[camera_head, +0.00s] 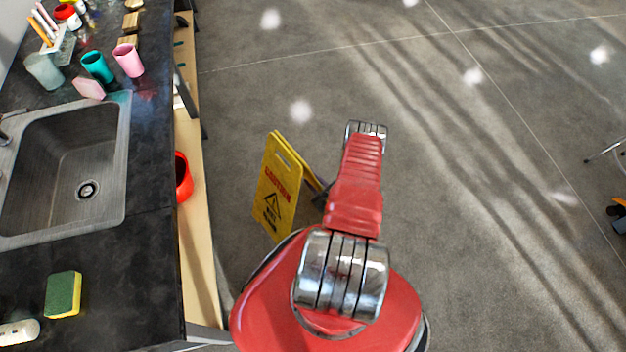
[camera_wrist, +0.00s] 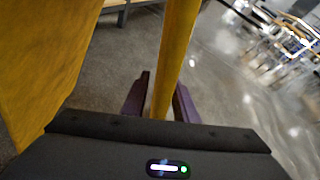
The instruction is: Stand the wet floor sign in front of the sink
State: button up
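The yellow wet floor sign (camera_head: 278,188) is upright and unfolded beside the counter front, near the sink (camera_head: 65,170), with its caution face toward the lower left in the head view. My red arm partly hides its rear panel, and I cannot tell whether its feet touch the floor. In the wrist view one yellow panel of the sign (camera_wrist: 35,60) fills the left. The other panel runs between the two dark fingers of my gripper (camera_wrist: 162,98), which appear closed against both its sides. In the head view my gripper is mostly hidden behind the arm.
The dark counter (camera_head: 152,185) carries cups, a sponge (camera_head: 63,294) and other small items. A red round object (camera_head: 183,177) shows below the counter edge. Grey floor (camera_head: 480,180) is clear to the right, with furniture legs at the far right edge.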

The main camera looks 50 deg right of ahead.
jog(key=v, duration=1.1)
dwell(0.6)
